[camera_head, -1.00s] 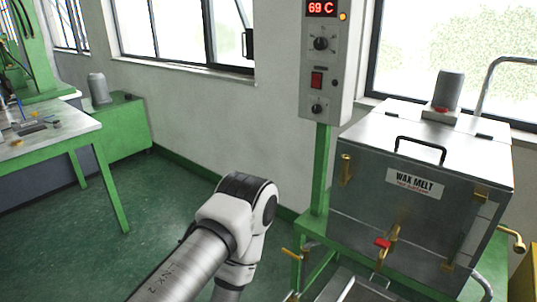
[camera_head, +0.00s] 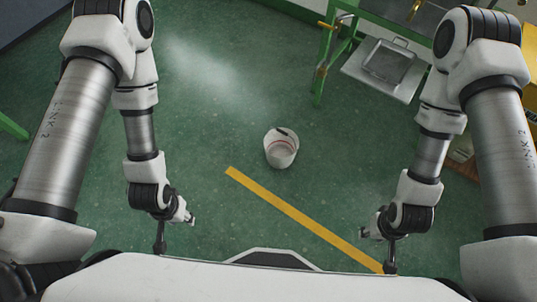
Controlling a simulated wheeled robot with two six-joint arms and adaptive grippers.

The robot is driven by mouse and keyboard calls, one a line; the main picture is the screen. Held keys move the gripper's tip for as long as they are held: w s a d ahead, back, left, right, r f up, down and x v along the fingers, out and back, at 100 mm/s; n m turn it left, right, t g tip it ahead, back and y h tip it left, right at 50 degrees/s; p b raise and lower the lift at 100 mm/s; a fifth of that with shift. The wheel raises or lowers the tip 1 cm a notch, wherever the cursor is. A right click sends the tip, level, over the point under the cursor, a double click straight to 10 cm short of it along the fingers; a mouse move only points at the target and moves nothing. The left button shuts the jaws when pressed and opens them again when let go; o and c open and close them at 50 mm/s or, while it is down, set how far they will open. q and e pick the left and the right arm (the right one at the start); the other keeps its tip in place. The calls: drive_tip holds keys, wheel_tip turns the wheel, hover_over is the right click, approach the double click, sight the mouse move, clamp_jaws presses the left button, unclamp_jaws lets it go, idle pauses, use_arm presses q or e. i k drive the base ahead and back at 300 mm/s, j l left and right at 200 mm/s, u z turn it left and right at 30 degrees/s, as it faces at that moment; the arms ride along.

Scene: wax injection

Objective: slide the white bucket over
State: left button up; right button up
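The white bucket (camera_head: 281,151) stands upright on the green floor near the middle of the head view. It has a reddish line around it, and a dark thing shows at its rim; I cannot tell what that is. My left gripper (camera_head: 176,233) is to the left of the bucket and nearer to me, apart from it. Its fingers look spread and empty. My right gripper (camera_head: 377,251) is to the right of the bucket and nearer to me, also apart from it. Its fingers look spread with nothing between them.
A yellow floor stripe (camera_head: 300,218) runs diagonally between my grippers and the bucket. A green-framed stand (camera_head: 327,55) with a metal tray (camera_head: 356,73) is at the upper right. The floor around the bucket is clear.

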sight(281, 143)
drive_tip(key=i+l+u, duration=0.1)
drive_tip(key=i+l, duration=0.35)
drive_tip(key=l, duration=0.2)
drive_tip(key=i+l+u, duration=0.15)
drive_tip(key=i+l, duration=0.05)
drive_tip(key=l, duration=0.1)
